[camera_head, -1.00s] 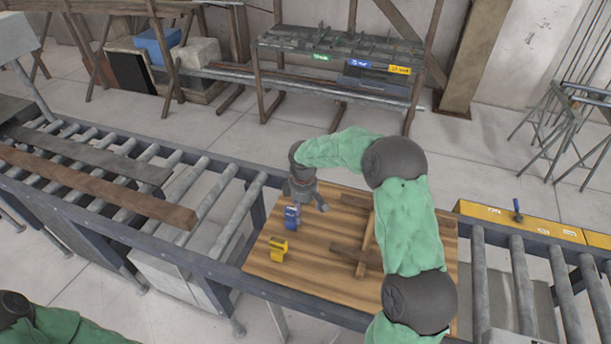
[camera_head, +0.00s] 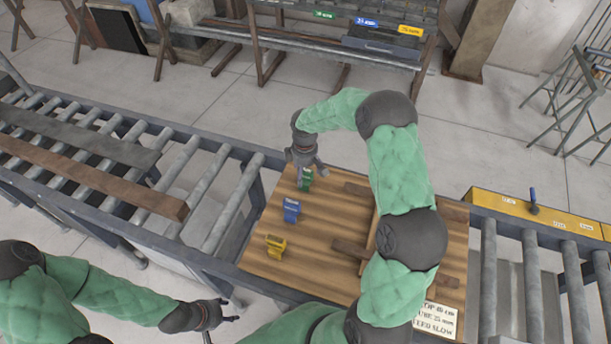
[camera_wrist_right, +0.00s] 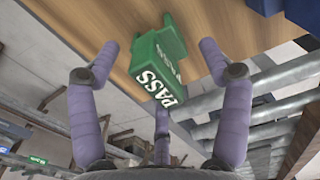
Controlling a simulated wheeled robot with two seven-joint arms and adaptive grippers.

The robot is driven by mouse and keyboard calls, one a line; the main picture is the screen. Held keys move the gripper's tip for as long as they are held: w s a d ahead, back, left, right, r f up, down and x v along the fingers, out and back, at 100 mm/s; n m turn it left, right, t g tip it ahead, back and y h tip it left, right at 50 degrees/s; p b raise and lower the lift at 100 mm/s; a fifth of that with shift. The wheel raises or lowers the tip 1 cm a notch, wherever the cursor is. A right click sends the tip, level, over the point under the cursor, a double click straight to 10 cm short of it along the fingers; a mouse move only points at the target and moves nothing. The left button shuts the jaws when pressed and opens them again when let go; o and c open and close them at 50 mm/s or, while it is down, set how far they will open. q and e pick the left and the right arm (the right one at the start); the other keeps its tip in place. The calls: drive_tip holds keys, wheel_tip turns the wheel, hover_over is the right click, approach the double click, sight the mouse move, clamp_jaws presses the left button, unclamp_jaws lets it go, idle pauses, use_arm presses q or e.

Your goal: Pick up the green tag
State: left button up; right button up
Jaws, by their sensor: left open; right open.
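The green tag (camera_head: 306,180) stands on the wooden board (camera_head: 290,255) near its far left corner. In the right wrist view the green tag (camera_wrist_right: 160,70) has white PASS lettering and lies ahead, between the finger lines. My right gripper (camera_head: 307,172) is open over the tag; the tag is partly hidden by it in the head view. In the wrist view its fingers (camera_wrist_right: 155,75) are spread, with no clear contact on the tag. My left gripper (camera_head: 230,312) is open and empty at the lower left, in front of the conveyor, away from the board.
A blue tag (camera_head: 291,210) and a yellow tag (camera_head: 277,246) stand nearer on the board. Wooden bars (camera_head: 350,248) lie right of them. A text card (camera_head: 436,318) is at the front right. Roller conveyors (camera_head: 215,200) flank the board; a rack (camera_head: 340,40) stands behind.

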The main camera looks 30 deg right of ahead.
sight(305, 181)
drive_tip(key=shift+s+f, duration=0.1)
drive_tip(key=shift+f, duration=0.35)
wheel_tip(305, 181, down, 4)
drive_tip(key=shift+d+f+p, duration=0.1)
drive_tip(key=shift+f+p, duration=0.05)
drive_tip(key=shift+p, duration=0.35)
drive_tip(key=c, duration=1.3)
